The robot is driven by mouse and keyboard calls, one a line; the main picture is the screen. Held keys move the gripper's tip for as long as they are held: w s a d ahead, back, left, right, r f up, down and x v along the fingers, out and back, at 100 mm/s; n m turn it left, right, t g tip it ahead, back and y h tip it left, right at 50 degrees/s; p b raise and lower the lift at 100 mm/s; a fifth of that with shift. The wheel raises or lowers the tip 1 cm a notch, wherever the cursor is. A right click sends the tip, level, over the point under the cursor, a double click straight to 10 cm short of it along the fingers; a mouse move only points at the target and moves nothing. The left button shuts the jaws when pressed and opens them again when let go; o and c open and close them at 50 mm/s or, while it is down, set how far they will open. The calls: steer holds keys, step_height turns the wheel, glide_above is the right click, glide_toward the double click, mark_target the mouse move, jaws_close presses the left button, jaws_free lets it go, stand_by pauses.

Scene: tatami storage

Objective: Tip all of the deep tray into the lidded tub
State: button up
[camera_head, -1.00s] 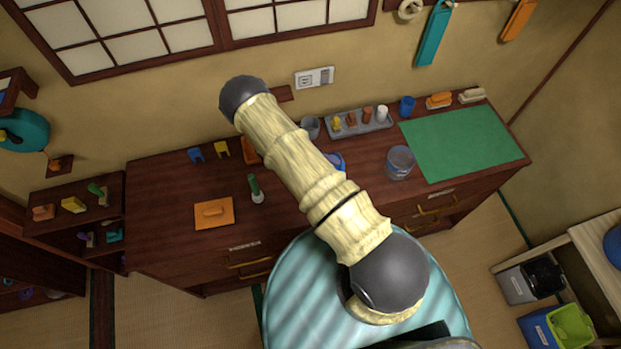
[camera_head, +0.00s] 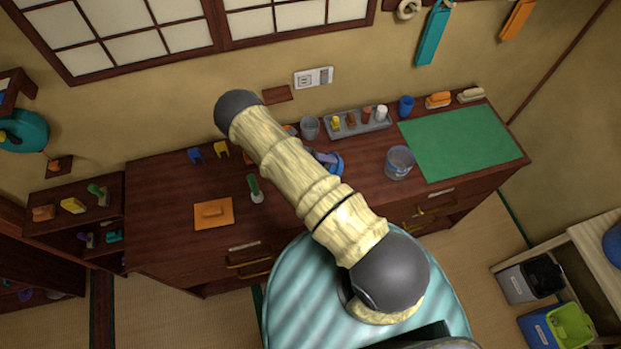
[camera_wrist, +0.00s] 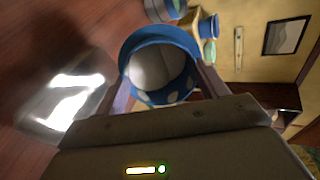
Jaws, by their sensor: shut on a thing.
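My gripper (camera_wrist: 163,88) is shut on a blue round vessel (camera_wrist: 150,42) with pale rounded contents, seen between the fingers in the wrist view. It also shows in the head view (camera_head: 336,163), partly hidden behind my arm, over the dark counter. I cannot tell for certain that this is the deep tray. A clear, shiny container (camera_wrist: 62,100) stands left of it in the wrist view, apart from it. A clear round tub (camera_head: 399,163) stands on the counter, right of my gripper, in the head view. I cannot tell which container is the lidded tub.
A grey cup (camera_head: 310,127), a grey tray of small items (camera_head: 372,127) and a blue cup (camera_head: 406,106) stand along the back. A green mat (camera_head: 462,142) lies at right.

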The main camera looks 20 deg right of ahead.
steer(key=shift+w+a+r+h, duration=0.15)
steer(key=shift+a+h, duration=0.25)
steer(key=shift+h, duration=0.5)
stand_by(0.3)
steer(key=r, duration=0.1)
steer(key=a+r+h, duration=0.1)
steer(key=a+r, duration=0.1)
steer(key=shift+w+r+g+h, duration=0.1)
steer(key=shift+w+g+h, duration=0.1)
steer(key=shift+g+h, duration=0.2)
stand_by(0.5)
steer(key=shift+w+a+r+h, duration=0.15)
steer(key=shift+r+h, duration=0.35)
steer(key=shift+r, duration=0.3)
steer(key=shift+a+r+h, duration=0.15)
steer(key=shift+r+h, duration=0.35)
steer(key=shift+r, duration=0.3)
steer(key=shift+a+r, duration=0.1)
steer(key=shift+r, duration=0.25)
steer(key=shift+r+g+h, duration=0.2)
steer(key=shift+g+h, duration=0.1)
step_height(320, 180, up, 6)
steer(key=a+h, duration=0.1)
steer(key=h, duration=0.3)
steer(key=shift+a+r+g, duration=0.15)
steer(key=shift+a+g, duration=0.05)
steer(key=shift+g, duration=0.2)
stand_by(1.8)
